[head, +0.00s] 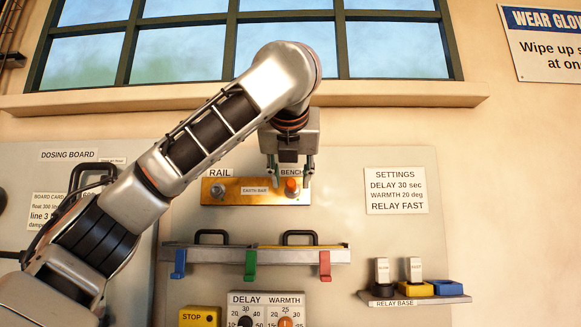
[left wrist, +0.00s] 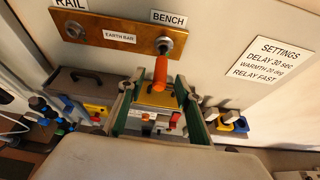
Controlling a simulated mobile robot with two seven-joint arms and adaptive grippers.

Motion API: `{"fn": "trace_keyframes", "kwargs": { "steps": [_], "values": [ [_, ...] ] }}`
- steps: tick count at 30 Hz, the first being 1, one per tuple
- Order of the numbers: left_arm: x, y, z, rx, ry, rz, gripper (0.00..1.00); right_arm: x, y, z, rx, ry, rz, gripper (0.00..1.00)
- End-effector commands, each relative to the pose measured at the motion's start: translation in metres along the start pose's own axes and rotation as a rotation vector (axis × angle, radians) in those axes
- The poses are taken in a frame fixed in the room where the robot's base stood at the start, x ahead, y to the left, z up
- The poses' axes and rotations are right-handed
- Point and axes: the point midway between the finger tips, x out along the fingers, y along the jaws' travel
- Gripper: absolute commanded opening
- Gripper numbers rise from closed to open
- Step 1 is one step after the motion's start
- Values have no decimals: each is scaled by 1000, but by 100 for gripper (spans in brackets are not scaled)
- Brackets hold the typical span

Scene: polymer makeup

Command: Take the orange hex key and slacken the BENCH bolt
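The brass earth bar (head: 240,192) is on the upright panel, with the RAIL bolt (head: 217,191) at its left and the BENCH label (head: 290,172) above its right end. The BENCH bolt (left wrist: 165,45) shows in the left wrist view. The orange hex key (left wrist: 160,72) points out from just in front of this bolt; whether it is seated cannot be told. Its orange end also shows in the head view (head: 291,186). My left gripper (head: 290,177) is open, its fingers apart on either side of the key, with visible gaps in the left wrist view (left wrist: 155,85). My right gripper is out of view.
Below is a rail (head: 208,255) with blue, green and red hooks and black handles. Lower are a DELAY dial (head: 245,321), a WARMTH dial (head: 285,321) and a yellow STOP box (head: 199,316). A relay shelf (head: 415,300) juts out at right.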

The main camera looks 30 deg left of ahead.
Motion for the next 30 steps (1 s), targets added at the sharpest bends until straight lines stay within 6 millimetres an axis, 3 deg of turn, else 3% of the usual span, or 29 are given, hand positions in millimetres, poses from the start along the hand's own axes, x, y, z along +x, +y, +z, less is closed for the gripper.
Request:
{"fn": "trace_keyframes", "kwargs": {
  "steps": [8, 12, 13, 30],
  "values": [
    [2, 0, 0, 0, -1, 0, 35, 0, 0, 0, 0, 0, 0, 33],
    [2, 0, 0, -1, 0, 0, 3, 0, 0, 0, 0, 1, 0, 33],
    [2, 0, 0, -1, 0, 0, 0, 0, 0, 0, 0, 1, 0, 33],
    [-3, 0, -2, 0, -1, -1, 0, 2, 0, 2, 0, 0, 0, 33]
  ]
}}
